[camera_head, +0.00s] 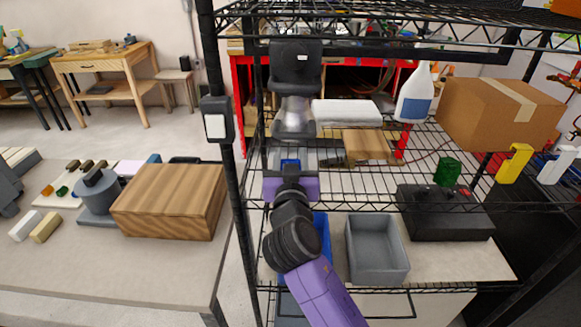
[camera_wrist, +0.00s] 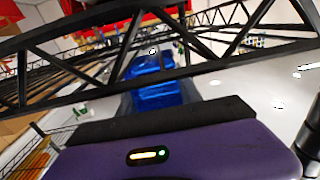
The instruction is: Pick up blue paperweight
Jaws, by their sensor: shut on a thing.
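In the wrist view the blue paperweight (camera_wrist: 158,92) is a shiny, translucent-looking block beyond the purple wrist housing. My gripper is shut on it, over the wire rack's middle shelf (camera_head: 340,182). The fingertips are hard to make out, and I cannot tell whether the paperweight still touches a surface below.
A blue bin (camera_head: 322,240) and grey bin (camera_head: 377,250) stand on the lower shelf. A black box (camera_head: 445,222), green block (camera_head: 447,171), cardboard box (camera_head: 500,112) and white bottle (camera_head: 414,95) are to the right. A rack post (camera_head: 231,180) stands left; black rack bars (camera_wrist: 215,55) cross the wrist view.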

